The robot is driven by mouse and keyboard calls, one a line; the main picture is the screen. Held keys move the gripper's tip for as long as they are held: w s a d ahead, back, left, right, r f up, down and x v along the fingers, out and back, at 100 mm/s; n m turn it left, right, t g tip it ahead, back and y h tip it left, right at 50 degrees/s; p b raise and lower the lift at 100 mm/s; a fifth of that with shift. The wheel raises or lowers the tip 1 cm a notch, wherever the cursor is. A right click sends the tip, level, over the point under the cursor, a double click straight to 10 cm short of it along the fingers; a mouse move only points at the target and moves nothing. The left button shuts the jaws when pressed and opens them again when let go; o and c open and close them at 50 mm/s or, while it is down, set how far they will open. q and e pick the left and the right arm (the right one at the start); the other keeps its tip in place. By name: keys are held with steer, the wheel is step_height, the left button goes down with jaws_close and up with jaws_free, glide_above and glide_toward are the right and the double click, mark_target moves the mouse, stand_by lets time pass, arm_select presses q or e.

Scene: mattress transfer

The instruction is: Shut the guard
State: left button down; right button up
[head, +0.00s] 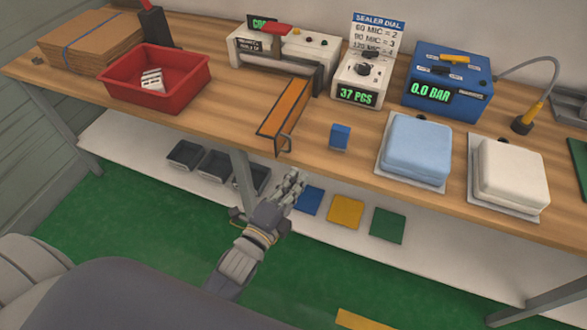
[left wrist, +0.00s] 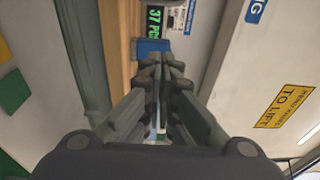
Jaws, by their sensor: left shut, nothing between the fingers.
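The sealer (head: 275,52) stands at the back of the wooden bench, with a red handle on top. A long orange panel with a dark edge, which looks like the guard (head: 285,110), reaches from the sealer's front toward the bench's front edge. It stands out from the machine, with a small grey handle (head: 286,144) at its near end. My left gripper (head: 294,183) is shut and empty, in front of the bench edge and apart from the guard handle. Its closed fingers also show in the left wrist view (left wrist: 165,68). My right gripper is not in view.
A small blue block (head: 340,136) lies right of the guard. A dial box (head: 362,75), a blue pump box (head: 448,80) and two cushion-like pads, blue (head: 416,145) and white (head: 510,173), stand further right. A red tray (head: 155,80) is at left.

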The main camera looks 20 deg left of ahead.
arm_select(q)
steer(key=w+d+p, duration=0.2)
steer(key=w, duration=0.8)
steer(key=a, duration=0.2)
steer(key=s+a, duration=0.1)
steer(key=a, duration=0.1)
steer(key=shift+s+a+f+p, duration=0.1)
steer(key=shift+s+a+p, duration=0.1)
steer(key=shift+p, duration=0.2)
steer(key=shift+d, duration=0.1)
